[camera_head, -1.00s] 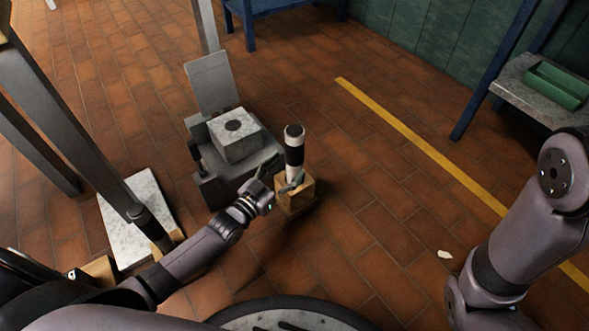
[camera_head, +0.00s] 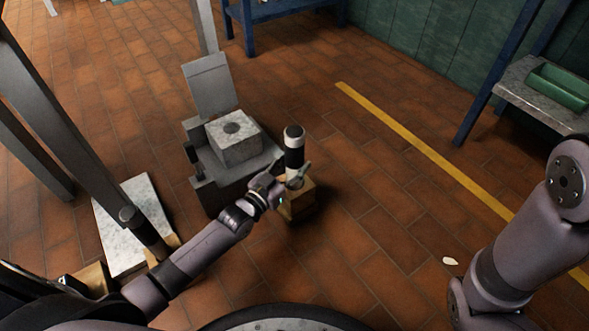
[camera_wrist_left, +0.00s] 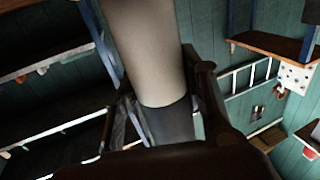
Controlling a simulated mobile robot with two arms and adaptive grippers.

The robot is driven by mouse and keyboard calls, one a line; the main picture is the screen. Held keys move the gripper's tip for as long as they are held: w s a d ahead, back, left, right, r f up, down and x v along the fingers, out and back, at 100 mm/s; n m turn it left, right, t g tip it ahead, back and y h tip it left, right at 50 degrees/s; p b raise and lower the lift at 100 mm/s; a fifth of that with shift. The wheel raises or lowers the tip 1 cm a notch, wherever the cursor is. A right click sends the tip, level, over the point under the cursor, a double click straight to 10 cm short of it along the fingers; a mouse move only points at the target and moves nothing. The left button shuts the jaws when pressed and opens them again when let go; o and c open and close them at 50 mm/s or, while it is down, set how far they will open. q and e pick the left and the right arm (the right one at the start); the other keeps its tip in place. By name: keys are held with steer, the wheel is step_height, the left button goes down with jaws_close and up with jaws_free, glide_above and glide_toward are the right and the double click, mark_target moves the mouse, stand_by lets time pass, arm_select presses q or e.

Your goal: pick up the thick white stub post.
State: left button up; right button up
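The thick white stub post (camera_head: 294,140), with a dark top and a wide black band, stands upright on a small wooden block (camera_head: 300,203) on the floor. My left gripper (camera_head: 291,173) is low at the post, with one finger on its near side and the other partly hidden behind it. In the left wrist view the post (camera_wrist_left: 148,55) rises between the two fingers (camera_wrist_left: 165,105). The right finger is close against it and a narrow gap shows at the left finger, so the grip looks open. Of my right arm only links show at the right edge; its gripper is out of view.
A grey stand with a pale square flange block (camera_head: 237,150) is just left of the post. A pale slab (camera_head: 112,238) lies further left, near grey uprights.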

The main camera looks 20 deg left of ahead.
arm_select(q)
jaws_close()
steer(key=shift+r, duration=0.15)
